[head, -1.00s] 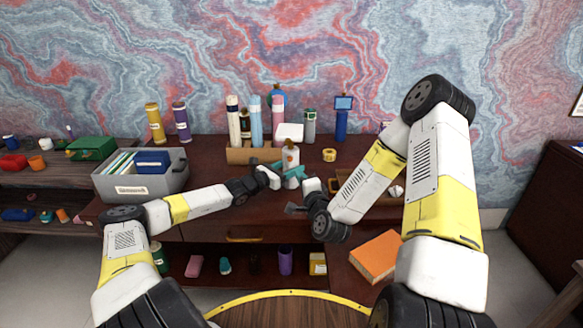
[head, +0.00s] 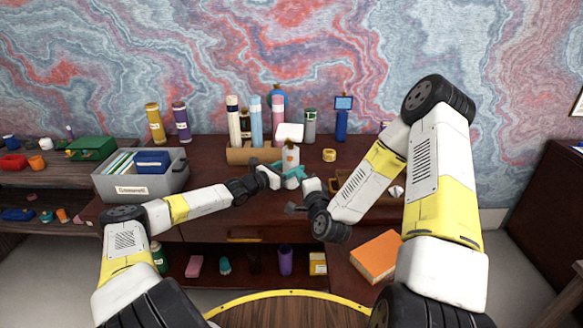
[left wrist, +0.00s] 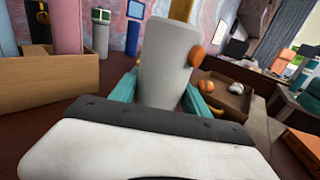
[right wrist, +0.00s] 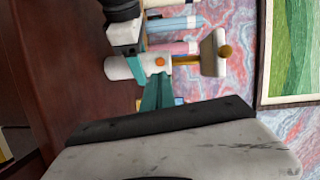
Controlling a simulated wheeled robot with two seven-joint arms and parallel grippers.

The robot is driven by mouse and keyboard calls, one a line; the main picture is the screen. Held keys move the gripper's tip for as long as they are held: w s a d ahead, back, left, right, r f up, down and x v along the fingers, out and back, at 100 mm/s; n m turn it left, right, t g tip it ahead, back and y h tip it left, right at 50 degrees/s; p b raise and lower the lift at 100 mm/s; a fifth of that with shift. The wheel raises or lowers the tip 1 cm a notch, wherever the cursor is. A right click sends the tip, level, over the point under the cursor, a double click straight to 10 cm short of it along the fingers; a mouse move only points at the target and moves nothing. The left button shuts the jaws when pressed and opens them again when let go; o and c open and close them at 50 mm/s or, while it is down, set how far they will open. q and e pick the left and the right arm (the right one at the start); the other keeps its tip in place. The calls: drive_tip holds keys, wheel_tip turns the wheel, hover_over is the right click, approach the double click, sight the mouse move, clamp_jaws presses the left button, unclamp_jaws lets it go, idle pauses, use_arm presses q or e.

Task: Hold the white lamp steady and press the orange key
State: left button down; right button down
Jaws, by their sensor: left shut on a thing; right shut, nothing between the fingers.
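The white lamp (head: 291,155) stands upright on the desk, with an orange key (head: 290,151) on its body and a pale head on top. My left gripper (head: 278,168) is shut on the lamp body; its teal fingers flank the grey-looking cylinder (left wrist: 168,62) in the left wrist view, where the key (left wrist: 197,56) sticks out to the right. My right gripper (head: 297,178) is shut and empty in front of the lamp. In the right wrist view its teal fingertips (right wrist: 156,78) are close to the key (right wrist: 160,61); I cannot tell whether they touch it.
A wooden box (head: 250,155) with several tall tubes stands behind left of the lamp. A grey bin (head: 140,180) is at the left. A yellow tape roll (head: 329,155) lies to the right of the lamp. A wooden tray (left wrist: 232,100) lies beyond it. An orange box (head: 376,256) is at front right.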

sight(291, 159)
idle(0.3)
drive_tip(key=w+a+m+g+y, duration=0.1)
drive_tip(key=w+a+g+y, duration=0.1)
drive_tip(key=w+g, duration=0.4)
drive_tip(key=shift+w+a+y, duration=0.4)
drive_tip(key=shift+w, duration=0.15)
idle(0.6)
idle(1.9)
drive_tip(key=shift+w, duration=0.4)
